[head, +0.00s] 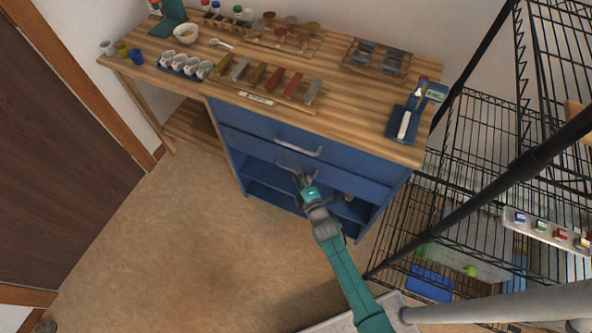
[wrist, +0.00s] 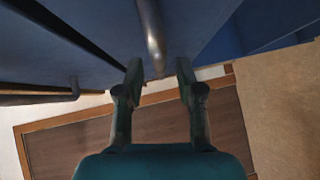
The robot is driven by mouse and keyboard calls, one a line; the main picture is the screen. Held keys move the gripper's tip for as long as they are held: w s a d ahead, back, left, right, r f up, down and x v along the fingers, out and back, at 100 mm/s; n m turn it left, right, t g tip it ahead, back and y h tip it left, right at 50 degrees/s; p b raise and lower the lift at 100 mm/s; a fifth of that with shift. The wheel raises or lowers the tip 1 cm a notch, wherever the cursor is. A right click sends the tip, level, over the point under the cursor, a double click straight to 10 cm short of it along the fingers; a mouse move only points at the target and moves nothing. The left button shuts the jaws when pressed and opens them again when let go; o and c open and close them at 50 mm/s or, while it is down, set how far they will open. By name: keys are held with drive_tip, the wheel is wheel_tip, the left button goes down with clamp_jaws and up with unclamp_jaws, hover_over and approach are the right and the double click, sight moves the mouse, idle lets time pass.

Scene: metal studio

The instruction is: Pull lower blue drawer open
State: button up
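The blue cabinet under the wooden bench has two drawer fronts above an open shelf space. The lower blue drawer (head: 348,182) looks shut in the head view. Its metal handle (head: 285,165) is partly hidden by my gripper (head: 299,175), which is at the drawer front. In the wrist view, a grey handle bar (wrist: 152,35) runs down from the top edge towards the space between the fingertips of my gripper (wrist: 157,68). The fingers are apart, with visible gaps beside the bar. I cannot tell whether either finger touches it.
The upper drawer's handle (head: 299,147) is just above my gripper, and a second handle (wrist: 40,98) shows at the left of the wrist view. A black wire rack (head: 470,150) stands close on the right. The brown floor (head: 190,230) is clear at the front left.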

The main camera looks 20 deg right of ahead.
drive_tip(key=shift+w+f, duration=0.15)
drive_tip(key=shift+w, duration=0.55)
drive_tip(key=shift+w+f, duration=0.1)
drive_tip(key=shift+w, duration=0.55)
clamp_jaws()
